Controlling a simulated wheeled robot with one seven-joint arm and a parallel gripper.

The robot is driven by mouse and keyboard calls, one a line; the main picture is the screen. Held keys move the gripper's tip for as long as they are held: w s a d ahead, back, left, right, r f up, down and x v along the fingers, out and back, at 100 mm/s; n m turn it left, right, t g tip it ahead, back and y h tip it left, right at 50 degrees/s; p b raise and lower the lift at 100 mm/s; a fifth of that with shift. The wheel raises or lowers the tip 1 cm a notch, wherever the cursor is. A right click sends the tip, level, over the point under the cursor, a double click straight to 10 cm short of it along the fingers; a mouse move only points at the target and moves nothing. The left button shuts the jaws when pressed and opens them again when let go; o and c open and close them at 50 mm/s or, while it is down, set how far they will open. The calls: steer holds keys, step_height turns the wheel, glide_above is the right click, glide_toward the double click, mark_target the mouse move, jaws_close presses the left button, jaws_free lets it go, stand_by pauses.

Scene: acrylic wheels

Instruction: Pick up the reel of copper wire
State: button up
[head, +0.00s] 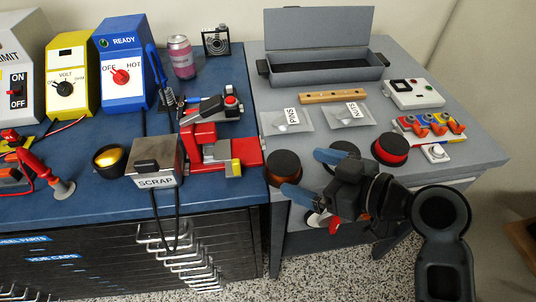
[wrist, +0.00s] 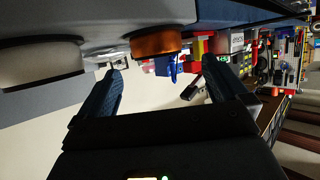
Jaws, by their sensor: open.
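The copper wire reel (head: 283,166) is a short brown-orange drum with a dark top, standing on the grey bench near its front left corner. My gripper (head: 310,174) is open and empty, its blue fingers spread and pointing left at the reel. In the head view one finger overlaps the reel's lower front edge and the other is to its right, farther back. In the wrist view the copper reel (wrist: 158,43) appears beyond the fingertips (wrist: 162,76), roughly centred between them. I cannot tell whether a finger touches it.
A dark-topped reel (head: 346,147) is close behind my right-hand finger, partly hidden. A red reel (head: 390,150) stands farther right. Two labelled bags (head: 286,121) lie behind. A SCRAP box (head: 158,163) and red vise (head: 205,145) stand on the blue bench to the left.

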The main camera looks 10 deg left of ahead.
mark_target(286, 163)
steer(key=x, duration=0.3)
steer(key=shift+w+a, duration=0.1)
steer(key=shift+a, duration=0.05)
steer(key=shift+p+x, duration=0.7)
steer(key=shift+x, duration=1.7)
steer(key=shift+w, duration=0.15)
steer(key=shift+c, duration=0.3)
steer(key=c, duration=1)
